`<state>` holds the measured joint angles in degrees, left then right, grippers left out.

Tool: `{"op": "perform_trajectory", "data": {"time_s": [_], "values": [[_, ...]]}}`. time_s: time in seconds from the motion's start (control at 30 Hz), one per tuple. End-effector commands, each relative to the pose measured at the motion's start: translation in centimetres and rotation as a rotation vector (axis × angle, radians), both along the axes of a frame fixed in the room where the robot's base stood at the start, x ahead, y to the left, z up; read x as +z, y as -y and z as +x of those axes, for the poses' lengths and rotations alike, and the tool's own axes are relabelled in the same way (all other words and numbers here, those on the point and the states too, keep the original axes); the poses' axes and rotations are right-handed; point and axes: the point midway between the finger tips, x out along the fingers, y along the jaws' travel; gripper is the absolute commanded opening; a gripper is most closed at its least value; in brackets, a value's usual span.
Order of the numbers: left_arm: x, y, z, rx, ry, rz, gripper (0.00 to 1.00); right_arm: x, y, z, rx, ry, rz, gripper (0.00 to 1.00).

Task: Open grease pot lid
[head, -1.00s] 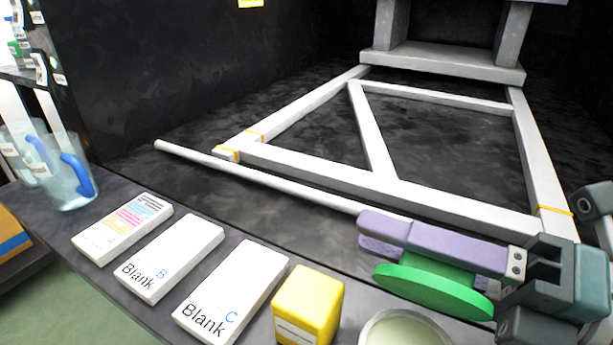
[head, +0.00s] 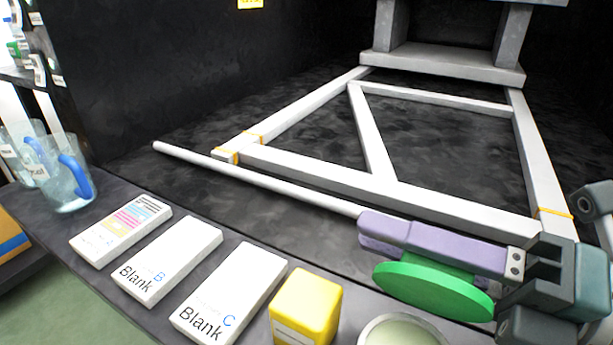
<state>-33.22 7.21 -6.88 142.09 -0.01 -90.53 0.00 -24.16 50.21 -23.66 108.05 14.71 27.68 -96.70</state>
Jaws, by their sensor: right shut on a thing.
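The grease pot (head: 403,331) is a round, pale-rimmed container at the bottom edge, cut off by the frame. Its top is open and shows pale greenish contents. The green lid (head: 433,289) is a flat disc, held above and to the right of the pot, apart from it. My right gripper (head: 372,232) comes in from the right and has purple fingers. It is shut on the green lid, and its fingers hide part of the lid's upper side. My left gripper is not in view.
A yellow box (head: 305,306) stands left of the pot. Three white boxes, A (head: 121,229), B (head: 167,259) and C (head: 230,292), lie further left. A jug with a blue handle (head: 65,180) stands at far left. A grey frame (head: 380,185) lies behind.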

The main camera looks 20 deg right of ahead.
Motion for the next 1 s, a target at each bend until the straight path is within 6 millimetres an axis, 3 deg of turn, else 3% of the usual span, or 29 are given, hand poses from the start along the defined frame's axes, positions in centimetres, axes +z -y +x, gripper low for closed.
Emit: {"op": "perform_trajectory", "data": {"time_s": [0.03,0.47,0.7,1.0], "values": [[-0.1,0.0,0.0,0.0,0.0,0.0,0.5,-0.7,0.0,-0.2,-0.001,-0.016,-0.01,0.0],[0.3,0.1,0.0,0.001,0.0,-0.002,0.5,-0.7,0.1,-0.1,-0.002,-0.031,0.005,0.0],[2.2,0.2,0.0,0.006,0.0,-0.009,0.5,-0.7,0.9,0.6,-0.005,-0.176,0.175,0.0],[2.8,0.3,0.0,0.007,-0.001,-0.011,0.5,-1.4,1.5,1.1,-0.002,-0.302,0.326,0.0]]}}
